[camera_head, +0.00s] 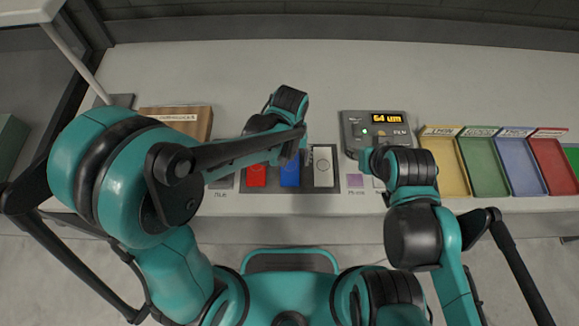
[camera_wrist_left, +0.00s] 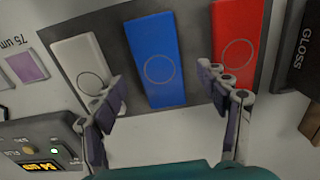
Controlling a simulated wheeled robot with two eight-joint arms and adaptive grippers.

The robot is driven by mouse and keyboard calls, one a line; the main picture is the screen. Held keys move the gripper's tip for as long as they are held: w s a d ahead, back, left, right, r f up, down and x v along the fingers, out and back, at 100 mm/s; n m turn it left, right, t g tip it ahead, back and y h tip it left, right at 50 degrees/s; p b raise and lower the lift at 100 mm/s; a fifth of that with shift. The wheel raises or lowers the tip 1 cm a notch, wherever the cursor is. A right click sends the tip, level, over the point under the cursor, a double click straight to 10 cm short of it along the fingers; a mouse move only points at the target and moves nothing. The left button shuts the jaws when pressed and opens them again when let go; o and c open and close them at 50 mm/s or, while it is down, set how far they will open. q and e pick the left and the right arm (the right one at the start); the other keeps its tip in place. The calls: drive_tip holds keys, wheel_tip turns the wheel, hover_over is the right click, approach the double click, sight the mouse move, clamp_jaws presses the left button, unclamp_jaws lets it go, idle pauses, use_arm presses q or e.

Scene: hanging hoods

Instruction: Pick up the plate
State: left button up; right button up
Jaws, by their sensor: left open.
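Three flat plates lie side by side on a dark grey mat (camera_head: 270,203): a red plate (camera_head: 256,177), a blue plate (camera_head: 289,177) and a white plate (camera_head: 323,178). The left wrist view shows the white plate (camera_wrist_left: 80,58), blue plate (camera_wrist_left: 155,58) and red plate (camera_wrist_left: 238,40), each with a ring mark. My left gripper (camera_head: 297,150) is above the mat. In the left wrist view its open fingers (camera_wrist_left: 163,85) span the blue plate's area, one overlapping the white plate and one the red plate in the picture. Nothing is between them. My right gripper's fingers are not visible.
A grey gauge (camera_head: 375,128) with a lit display stands right of the mat, near my right arm. Yellow (camera_head: 445,170), green (camera_head: 485,167), blue (camera_head: 520,167) and red (camera_head: 555,165) trays line the right. A wooden box (camera_head: 178,122) stands left. The rear counter is clear.

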sight(290, 166)
use_arm(q)
wheel_tip(290, 166, down, 2)
drive_tip(key=shift+f+b, duration=0.2)
drive_tip(key=shift+b, duration=0.1)
drive_tip(key=c, duration=1.4)
drive_tip(key=shift+r, duration=0.15)
